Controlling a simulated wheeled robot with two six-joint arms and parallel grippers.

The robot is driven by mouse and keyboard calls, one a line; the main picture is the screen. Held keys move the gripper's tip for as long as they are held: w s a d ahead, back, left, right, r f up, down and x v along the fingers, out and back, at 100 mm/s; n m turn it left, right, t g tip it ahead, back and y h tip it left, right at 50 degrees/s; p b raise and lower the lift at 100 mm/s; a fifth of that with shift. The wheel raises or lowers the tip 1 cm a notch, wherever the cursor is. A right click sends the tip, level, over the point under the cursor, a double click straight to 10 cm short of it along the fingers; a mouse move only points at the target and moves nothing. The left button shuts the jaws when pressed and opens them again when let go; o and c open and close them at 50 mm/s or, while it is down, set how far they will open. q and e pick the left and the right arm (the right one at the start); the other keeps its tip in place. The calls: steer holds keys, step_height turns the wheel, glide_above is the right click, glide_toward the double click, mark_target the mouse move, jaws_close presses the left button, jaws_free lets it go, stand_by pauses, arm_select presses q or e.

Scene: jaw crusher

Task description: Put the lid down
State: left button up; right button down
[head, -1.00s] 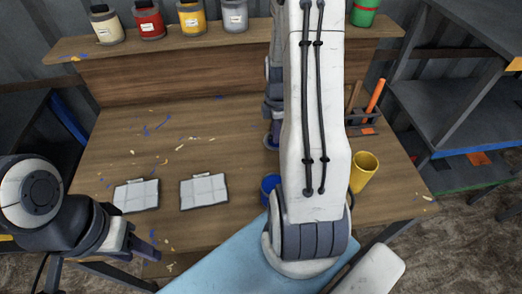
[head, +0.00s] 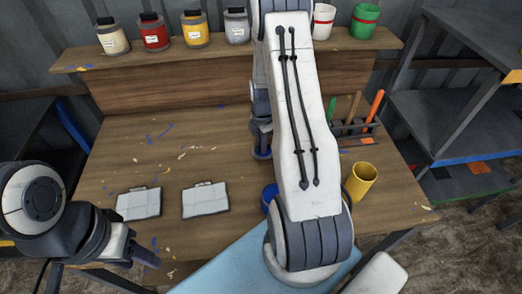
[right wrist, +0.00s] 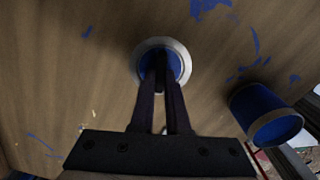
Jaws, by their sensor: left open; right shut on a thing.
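The lid (right wrist: 183,50) is a round blue piece with a pale rim, seen in the right wrist view close to the wooden tabletop. My right gripper (right wrist: 163,70) is shut on it, and the fingers cover part of it. In the head view my right arm hides most of this gripper; a small dark blue round edge (head: 262,154) shows below it at the bench top. I cannot tell whether the lid touches the wood. My left gripper (head: 150,252) is open and empty near the bench's front left edge.
A blue container (head: 269,196) stands by my right arm; it appears in the wrist view (right wrist: 262,112). A yellow cup (head: 362,180), a tool rack (head: 352,132) and two pale flat panels (head: 205,199) are on the bench (head: 120,165). Jars (head: 153,32) line the back shelf.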

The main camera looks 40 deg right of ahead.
steer(key=shift+w+a+f, duration=0.1)
steer(key=shift+w+f, duration=0.05)
steer(key=shift+f, duration=0.05)
step_height(320, 180, down, 3)
steer(key=shift+f+p, duration=0.15)
steer(key=shift+p, duration=0.4)
steer(key=shift+f, duration=0.25)
steer(key=shift+f, duration=0.2)
steer(key=c, duration=0.9)
jaws_free()
